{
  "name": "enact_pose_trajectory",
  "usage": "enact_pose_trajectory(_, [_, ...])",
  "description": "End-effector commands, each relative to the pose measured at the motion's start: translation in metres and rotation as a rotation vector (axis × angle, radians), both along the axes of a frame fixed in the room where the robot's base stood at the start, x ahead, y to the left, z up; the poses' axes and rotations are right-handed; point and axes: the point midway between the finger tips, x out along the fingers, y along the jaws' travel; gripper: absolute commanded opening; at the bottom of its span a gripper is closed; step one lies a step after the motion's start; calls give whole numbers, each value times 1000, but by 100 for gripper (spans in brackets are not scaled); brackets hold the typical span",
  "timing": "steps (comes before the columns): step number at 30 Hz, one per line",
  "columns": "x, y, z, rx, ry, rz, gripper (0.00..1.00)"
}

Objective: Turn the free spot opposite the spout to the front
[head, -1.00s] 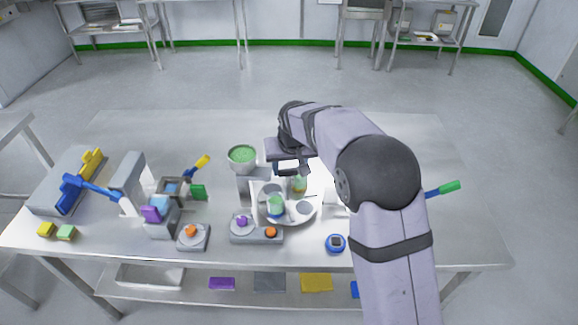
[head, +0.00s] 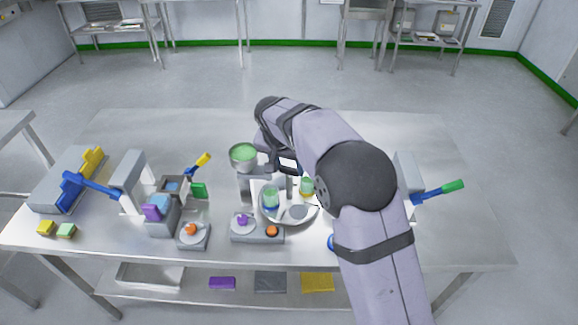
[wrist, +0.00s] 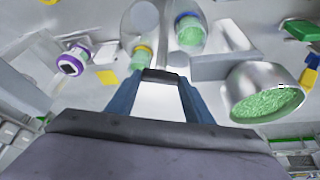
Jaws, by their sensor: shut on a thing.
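A round pale turntable (head: 272,216) stands near the table's middle; it also shows in the wrist view. It bears a green-filled jar with a blue band (head: 270,198) at its left and a green-filled jar with a yellow band (head: 307,187) at its back right. An empty round spot (head: 298,212) faces the front, slightly right. A metal bowl of green granules (head: 243,156) stands on a grey stand behind left; the spout itself is not clear. My gripper (wrist: 162,78) is shut at the turntable's back, beside the yellow-banded jar. The gripped part is largely hidden.
A grey box with purple and orange knobs (head: 257,233) sits just in front. A blue device (head: 331,242) is mostly behind my arm. A green-tipped lever (head: 440,190) stands right. Other small stations fill the left. The table's back is clear.

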Motion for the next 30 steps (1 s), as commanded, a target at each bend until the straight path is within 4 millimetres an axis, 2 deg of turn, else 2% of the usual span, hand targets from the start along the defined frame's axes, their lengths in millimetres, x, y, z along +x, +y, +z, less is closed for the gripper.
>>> enact_pose_trajectory(18, [2,3,2,2,-4,-303,7])
enact_pose_trajectory(30, [3,3,2,2,-5,-435,7])
